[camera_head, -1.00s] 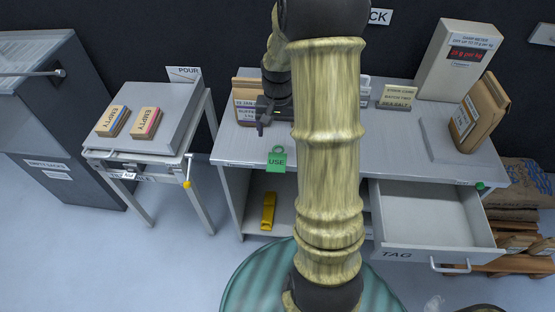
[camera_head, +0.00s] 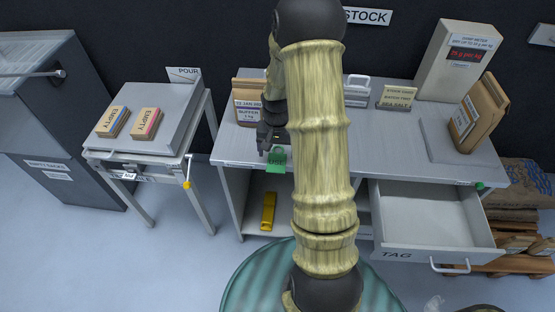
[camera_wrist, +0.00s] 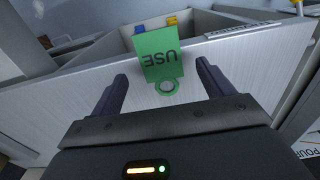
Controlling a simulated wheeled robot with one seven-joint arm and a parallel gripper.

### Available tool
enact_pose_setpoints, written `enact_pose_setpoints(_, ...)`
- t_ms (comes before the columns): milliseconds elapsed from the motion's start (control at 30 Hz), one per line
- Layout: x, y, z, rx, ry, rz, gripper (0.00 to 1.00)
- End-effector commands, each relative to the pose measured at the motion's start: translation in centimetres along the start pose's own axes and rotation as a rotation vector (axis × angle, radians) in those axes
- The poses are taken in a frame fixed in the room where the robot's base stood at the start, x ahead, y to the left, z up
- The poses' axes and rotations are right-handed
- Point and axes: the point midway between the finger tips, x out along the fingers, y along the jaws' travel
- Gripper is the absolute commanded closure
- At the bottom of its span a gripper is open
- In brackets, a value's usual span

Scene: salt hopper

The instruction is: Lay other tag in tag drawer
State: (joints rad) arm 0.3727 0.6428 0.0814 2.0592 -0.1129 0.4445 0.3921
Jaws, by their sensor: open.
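The green USE tag (camera_head: 276,160) hangs at the front edge of the workbench, left of my arm. In the head view my gripper (camera_head: 268,150) is beside the tag, partly hidden by my arm. The tag drawer (camera_head: 425,217), marked TAG, is pulled open at the right and its visible inside looks empty.
The workbench top (camera_head: 400,135) holds a buffer bag (camera_head: 247,103), a sea-salt card (camera_head: 397,97), and a brown bag (camera_head: 478,115) on a scale. A yellow object (camera_head: 268,212) lies on the shelf below. A stand with two EMPTY blocks (camera_head: 145,123) is at left.

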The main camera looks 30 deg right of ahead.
Motion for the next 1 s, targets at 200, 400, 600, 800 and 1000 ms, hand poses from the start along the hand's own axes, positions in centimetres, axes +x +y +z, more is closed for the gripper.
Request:
enact_pose_setpoints(200,2.7,-0.1,0.1,-0.001,-0.001,0.001,0.20)
enact_pose_setpoints(400,2.8,-0.1,0.0,-0.001,0.002,0.000,0.20)
enact_pose_setpoints(600,2.8,-0.1,0.0,-0.001,0.001,0.000,0.20)
enact_pose_setpoints(800,2.8,-0.1,0.0,-0.001,0.001,0.000,0.20)
enact_pose_setpoints(1000,3.0,-0.1,0.0,-0.001,0.001,0.001,0.20)
